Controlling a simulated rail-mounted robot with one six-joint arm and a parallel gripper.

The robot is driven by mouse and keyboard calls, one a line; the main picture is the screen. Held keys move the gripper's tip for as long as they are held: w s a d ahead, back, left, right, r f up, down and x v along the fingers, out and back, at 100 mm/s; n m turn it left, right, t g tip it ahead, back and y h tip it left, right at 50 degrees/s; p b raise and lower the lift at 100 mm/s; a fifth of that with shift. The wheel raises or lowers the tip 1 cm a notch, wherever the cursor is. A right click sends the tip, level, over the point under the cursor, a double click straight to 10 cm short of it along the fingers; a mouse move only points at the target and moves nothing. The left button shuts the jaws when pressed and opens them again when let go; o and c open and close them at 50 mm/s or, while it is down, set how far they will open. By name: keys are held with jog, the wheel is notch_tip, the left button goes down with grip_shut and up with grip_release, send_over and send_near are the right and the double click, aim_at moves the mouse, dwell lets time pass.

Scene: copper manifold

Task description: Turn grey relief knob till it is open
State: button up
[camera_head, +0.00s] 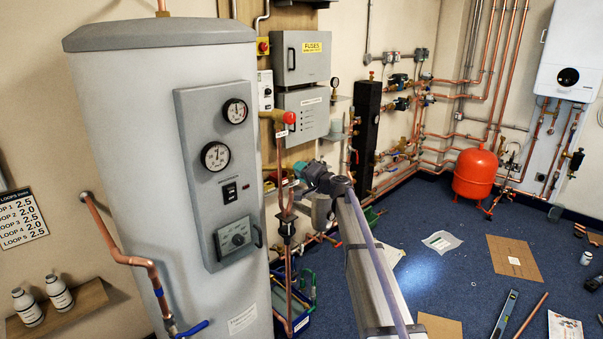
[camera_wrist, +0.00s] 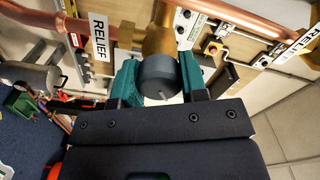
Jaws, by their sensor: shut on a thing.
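The grey relief knob (camera_wrist: 160,76) shows in the middle of the wrist view, a dark grey round cap on a brass valve body (camera_wrist: 158,28). My gripper (camera_wrist: 160,82) is shut on the knob, with one green finger on each side of it. A pale mark shows near the knob's lower edge; I cannot tell how far the knob is turned. White tags reading RELIEF (camera_wrist: 101,38) are on the copper pipe beside it. In the head view my arm reaches to the pipework behind the tank, and the knob itself is hidden there.
A large grey-white tank (camera_head: 120,160) stands close on the left in the head view. Copper pipes, grey boxes (camera_head: 302,57) and a black column (camera_head: 365,130) crowd the wall. A red vessel (camera_head: 476,172) stands farther right. Blue floor with scattered items lies open at right.

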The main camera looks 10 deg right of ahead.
jog(key=shift+m, duration=0.6)
jog(key=o, duration=0.9)
jog(key=v, duration=1)
jog(key=shift+s+d, duration=0.25)
jog(key=shift+s, duration=0.1)
